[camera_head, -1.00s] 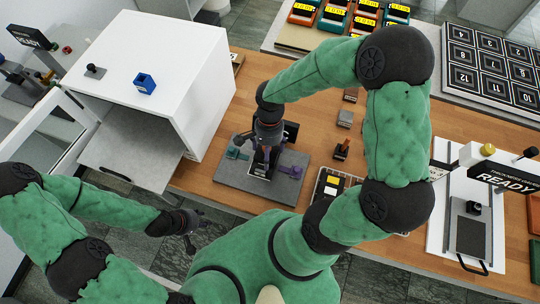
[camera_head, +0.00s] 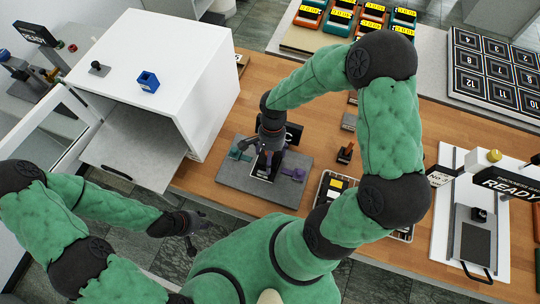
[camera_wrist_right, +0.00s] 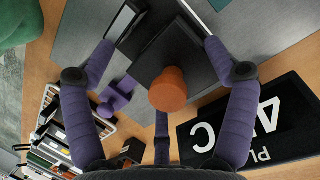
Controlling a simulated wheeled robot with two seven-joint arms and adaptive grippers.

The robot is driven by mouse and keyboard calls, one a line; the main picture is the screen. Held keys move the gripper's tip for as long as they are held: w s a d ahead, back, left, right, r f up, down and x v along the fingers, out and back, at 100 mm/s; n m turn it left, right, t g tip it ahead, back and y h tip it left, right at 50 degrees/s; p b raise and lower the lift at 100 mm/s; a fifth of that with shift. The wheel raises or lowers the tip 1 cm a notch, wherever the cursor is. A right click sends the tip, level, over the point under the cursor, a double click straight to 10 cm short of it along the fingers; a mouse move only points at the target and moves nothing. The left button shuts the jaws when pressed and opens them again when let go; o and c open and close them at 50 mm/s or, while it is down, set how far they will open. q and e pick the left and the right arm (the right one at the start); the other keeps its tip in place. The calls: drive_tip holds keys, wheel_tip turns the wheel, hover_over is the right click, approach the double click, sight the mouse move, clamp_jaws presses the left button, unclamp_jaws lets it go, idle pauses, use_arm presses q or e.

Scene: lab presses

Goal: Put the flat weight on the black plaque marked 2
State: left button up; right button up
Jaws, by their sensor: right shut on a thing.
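The right gripper (camera_wrist_right: 168,45) is shut on a black square flat weight (camera_wrist_right: 185,55) with an orange knob (camera_wrist_right: 168,90); its fingers lie on either side. In the head view, the right gripper (camera_head: 268,165) is low over a grey fixture plate (camera_head: 235,183), and the weight is mostly hidden by it. I cannot tell whether the weight touches the fixture. The left gripper (camera_head: 196,232) is open and empty beyond the table's front edge. Black numbered plaques lie on a board at the top right; the plaque marked 2 (camera_head: 522,54) appears in its far row, its digit barely legible.
A black 4C sign (camera_head: 293,133) stands close behind the right gripper. Teal (camera_head: 238,152) and purple (camera_head: 295,174) parts flank it. A white cabinet (camera_head: 205,110) stands left; a tray of items (camera_head: 330,188) and a READY-marked device (camera_head: 465,225) stand right.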

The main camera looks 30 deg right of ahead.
drive_tip(key=o, duration=1.5)
drive_tip(key=shift+r, duration=0.1)
drive_tip(key=shift+w+r, duration=0.1)
drive_tip(key=shift+r, duration=0.2)
drive_tip(key=p+v, duration=0.2)
drive_tip(key=v, duration=0.9)
drive_tip(key=shift+d+r, duration=0.1)
drive_tip(key=shift+r, duration=0.1)
